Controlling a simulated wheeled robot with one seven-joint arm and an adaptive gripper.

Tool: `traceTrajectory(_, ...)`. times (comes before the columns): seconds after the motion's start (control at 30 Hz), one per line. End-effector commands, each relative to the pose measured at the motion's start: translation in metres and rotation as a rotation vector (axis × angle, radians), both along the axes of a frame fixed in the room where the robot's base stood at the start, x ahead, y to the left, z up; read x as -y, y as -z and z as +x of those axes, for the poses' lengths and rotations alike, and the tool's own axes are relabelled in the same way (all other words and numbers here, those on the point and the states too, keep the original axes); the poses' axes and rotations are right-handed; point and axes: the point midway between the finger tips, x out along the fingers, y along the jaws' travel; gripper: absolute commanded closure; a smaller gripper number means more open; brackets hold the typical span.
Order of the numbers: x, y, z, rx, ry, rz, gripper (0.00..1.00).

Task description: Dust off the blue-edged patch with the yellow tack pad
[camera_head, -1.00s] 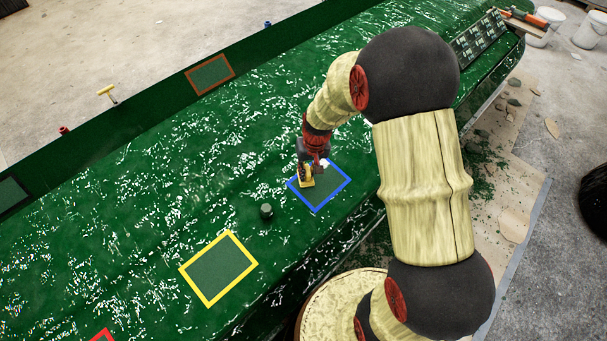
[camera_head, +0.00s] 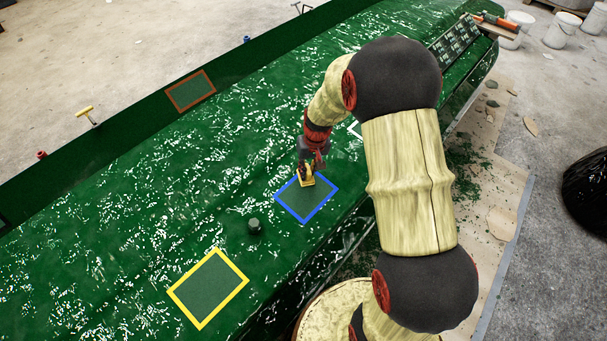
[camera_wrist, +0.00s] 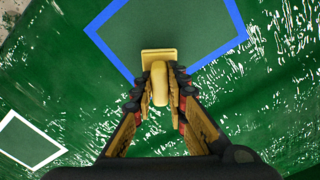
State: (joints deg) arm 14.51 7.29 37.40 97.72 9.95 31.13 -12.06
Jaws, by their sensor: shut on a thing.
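The blue-edged patch (camera_head: 310,203) is a green rectangle with a blue border on the green hull mould. It also shows at the top of the wrist view (camera_wrist: 175,25). My gripper (camera_head: 306,169) is above the patch's far edge, shut on the yellow tack pad (camera_head: 307,182). In the wrist view, my gripper's fingers (camera_wrist: 160,92) close on the pad's upright handle, and the flat base of the tack pad (camera_wrist: 159,54) lies over the near corner of the patch. I cannot tell whether the pad touches the surface.
A dark green knob (camera_head: 254,226) stands on the mould left of the blue-edged patch. A yellow-edged patch (camera_head: 208,288), an orange-edged patch (camera_head: 191,92) and a white-edged patch (camera_wrist: 28,140) lie apart from it. A yellow-handled T-shaped thing (camera_head: 86,112) is at the far edge.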

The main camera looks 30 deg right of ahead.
Motion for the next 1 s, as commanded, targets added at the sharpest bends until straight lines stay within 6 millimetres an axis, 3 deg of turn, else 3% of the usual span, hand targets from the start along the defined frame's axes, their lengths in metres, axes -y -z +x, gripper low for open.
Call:
traceTrajectory(0.57,0.036,0.002,0.014,-0.001,0.0,-0.001,1.0)
traceTrajectory(1.0,0.038,-0.004,0.014,-0.001,-0.001,0.0,1.0)
